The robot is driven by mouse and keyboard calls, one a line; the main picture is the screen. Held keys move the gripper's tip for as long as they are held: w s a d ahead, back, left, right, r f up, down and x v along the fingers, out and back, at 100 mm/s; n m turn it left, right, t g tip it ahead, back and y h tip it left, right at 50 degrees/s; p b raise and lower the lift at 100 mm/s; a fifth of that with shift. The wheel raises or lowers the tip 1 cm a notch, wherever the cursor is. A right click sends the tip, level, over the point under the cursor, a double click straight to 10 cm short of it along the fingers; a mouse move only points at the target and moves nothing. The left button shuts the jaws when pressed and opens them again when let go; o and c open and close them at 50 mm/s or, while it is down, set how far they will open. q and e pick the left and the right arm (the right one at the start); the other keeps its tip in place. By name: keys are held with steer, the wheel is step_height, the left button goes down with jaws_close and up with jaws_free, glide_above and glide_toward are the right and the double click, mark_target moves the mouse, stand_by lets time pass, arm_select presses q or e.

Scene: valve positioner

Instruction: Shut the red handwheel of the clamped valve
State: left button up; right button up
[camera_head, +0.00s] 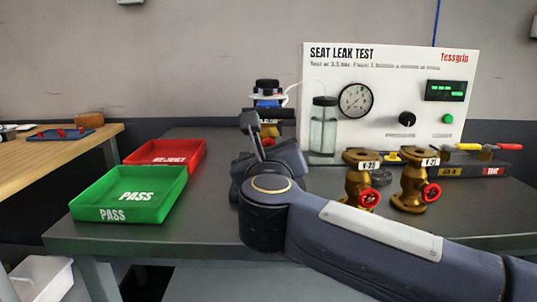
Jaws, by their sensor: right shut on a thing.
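The clamped valve (269,130) shows as a bit of brass behind my right gripper, at the middle of the bench, under a blue, white and black fixture (267,95). My left gripper is not in view.
Two brass valves with red handwheels (368,198) (431,192) stand right of my wrist, close to my forearm. A test panel (400,70) with a gauge and a jar (323,125) stands behind. Green PASS (113,214) and red REJECT (190,148) trays lie left.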

stand_by(0.4)
steer(key=o, duration=1)
steer(key=shift+c, duration=0.2)
steer(key=s+p, duration=0.1)
steer(key=s, duration=0.6)
steer(key=shift+s+p, duration=0.35)
steer(key=shift+s, duration=0.05)
